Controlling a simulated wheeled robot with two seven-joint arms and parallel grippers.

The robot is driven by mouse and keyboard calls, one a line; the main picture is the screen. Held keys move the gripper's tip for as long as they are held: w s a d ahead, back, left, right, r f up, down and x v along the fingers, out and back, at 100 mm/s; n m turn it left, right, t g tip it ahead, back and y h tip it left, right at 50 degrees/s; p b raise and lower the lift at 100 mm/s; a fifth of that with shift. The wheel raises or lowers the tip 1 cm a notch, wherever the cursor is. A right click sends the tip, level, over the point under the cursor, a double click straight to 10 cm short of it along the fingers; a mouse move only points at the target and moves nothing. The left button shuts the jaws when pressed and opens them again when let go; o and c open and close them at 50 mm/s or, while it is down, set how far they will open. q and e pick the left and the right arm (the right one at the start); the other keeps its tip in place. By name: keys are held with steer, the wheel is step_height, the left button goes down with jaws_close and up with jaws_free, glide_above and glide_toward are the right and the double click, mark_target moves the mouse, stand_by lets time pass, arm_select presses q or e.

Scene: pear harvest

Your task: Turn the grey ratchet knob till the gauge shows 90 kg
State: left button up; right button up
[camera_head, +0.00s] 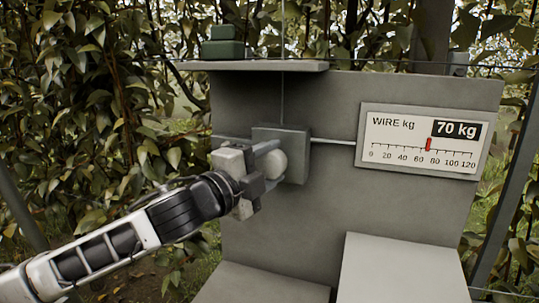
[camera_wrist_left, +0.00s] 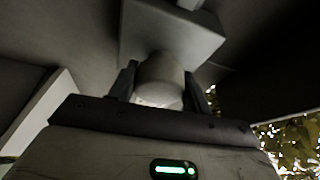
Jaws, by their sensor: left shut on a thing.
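The grey ratchet knob (camera_head: 273,164) is a pale round piece on the front of a square grey block (camera_head: 296,142) on the grey panel. My left gripper (camera_head: 265,165) comes in from the left and is shut on the knob. In the left wrist view the knob (camera_wrist_left: 160,78) sits between the two dark fingers (camera_wrist_left: 160,88), with the block (camera_wrist_left: 172,30) behind it. The gauge (camera_head: 422,142) at the right is labelled WIRE kg and reads 70 kg, with its red marker between 60 and 80. My right gripper is not in view.
A shelf (camera_head: 250,66) above the block carries green boxes (camera_head: 222,45). A thin wire (camera_head: 282,98) runs down to the block, and a rod (camera_head: 333,141) runs from it toward the gauge. Pale ledges (camera_head: 400,272) stand below. Leafy hedge (camera_head: 75,110) fills the left.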

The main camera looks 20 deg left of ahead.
arm_select(q)
steer(key=m, duration=0.1)
steer(key=m+g, duration=0.1)
steer(key=m, duration=0.1)
steer(key=shift+r+m, duration=0.25)
steer(key=shift+m, duration=0.05)
steer(key=shift+m+g+y, duration=0.7)
steer(key=shift+m, duration=0.8)
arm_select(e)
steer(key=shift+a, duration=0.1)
arm_select(q)
steer(key=shift+f, duration=0.1)
steer(key=o, duration=1)
steer(key=shift+c, duration=0.2)
steer(key=b+v, duration=0.8)
steer(key=v, duration=0.7)
steer(key=shift+s+a, duration=0.15)
steer(key=shift+s, duration=0.25)
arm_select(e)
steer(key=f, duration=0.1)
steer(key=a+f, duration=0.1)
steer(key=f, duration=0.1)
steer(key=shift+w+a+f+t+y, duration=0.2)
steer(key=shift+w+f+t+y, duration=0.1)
